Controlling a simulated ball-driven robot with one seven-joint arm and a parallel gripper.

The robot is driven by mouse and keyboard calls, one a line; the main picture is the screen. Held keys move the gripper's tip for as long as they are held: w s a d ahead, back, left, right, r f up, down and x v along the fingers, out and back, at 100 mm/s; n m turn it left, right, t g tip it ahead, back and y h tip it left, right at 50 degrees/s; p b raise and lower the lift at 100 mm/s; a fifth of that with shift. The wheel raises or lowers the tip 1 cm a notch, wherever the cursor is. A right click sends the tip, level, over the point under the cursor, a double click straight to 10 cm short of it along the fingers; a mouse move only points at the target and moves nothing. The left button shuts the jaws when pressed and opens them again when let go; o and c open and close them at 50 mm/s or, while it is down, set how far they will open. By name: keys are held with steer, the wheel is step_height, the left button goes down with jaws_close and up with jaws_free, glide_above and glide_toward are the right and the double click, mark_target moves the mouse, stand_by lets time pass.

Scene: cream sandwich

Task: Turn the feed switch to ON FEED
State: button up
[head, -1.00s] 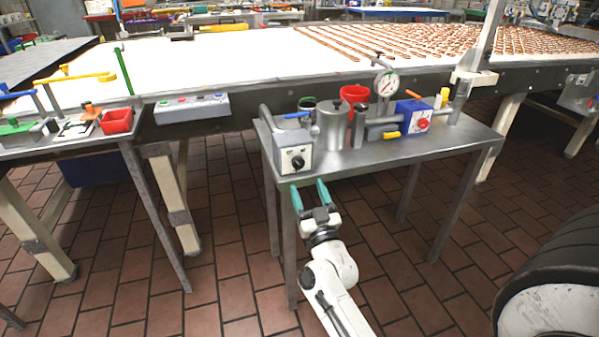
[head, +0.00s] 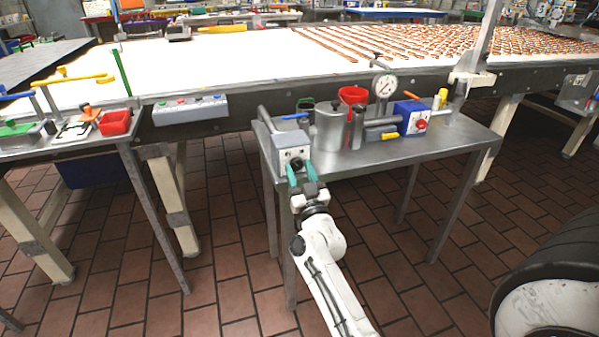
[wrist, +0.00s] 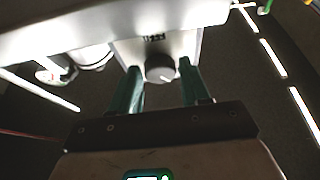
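The feed switch is a grey box (head: 290,142) at the front left corner of the small steel table, with a dark round knob (head: 297,164) on its front face. In the wrist view the knob (wrist: 160,69) carries a pale pointer line toward its lower right. The box (wrist: 156,43) has a small dark label above the knob, too small to read. My gripper (head: 300,172) is at the box front with its teal fingers apart. In the wrist view my gripper (wrist: 159,74) has one finger on each side of the knob, with a visible gap at least on the left.
A white conveyor (head: 220,60) runs behind. The tiled floor left of the table is clear.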

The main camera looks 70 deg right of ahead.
steer(key=c, duration=0.7)
steer(key=shift+r+p, duration=0.1)
steer(key=shift+p, duration=0.35)
steer(key=m+p, duration=0.1)
steer(key=m+g+p, duration=0.1)
steer(key=p, duration=0.1)
steer(key=m+h+p, duration=0.1)
steer(key=m, duration=0.1)
steer(key=shift+w+a+r+g, duration=0.15)
steer(key=shift+r+g, duration=0.15)
steer(key=m+g+p, duration=0.1)
steer(key=m+p, duration=0.2)
steer(key=m+g+h+p, duration=0.1)
steer(key=m+g+p, duration=0.1)
steer(key=m+p, duration=0.1)
steer(key=shift+w+a, duration=0.1)
steer(key=shift+w, duration=0.05)
steer(key=m+g+p, duration=0.1)
steer(key=m+p, duration=0.1)
steer(key=m, duration=0.1)
steer(key=m+g+p, duration=0.2)
steer(key=m+p, duration=0.1)
steer(key=shift+a+m+y+p, duration=0.1)
steer(key=shift+m+y+p, duration=0.2)
steer(key=shift+m+p, duration=0.65)
steer(key=shift+f+m+g, duration=0.15)
steer(key=shift+m+g, duration=0.25)
steer(key=shift+m, duration=0.05)
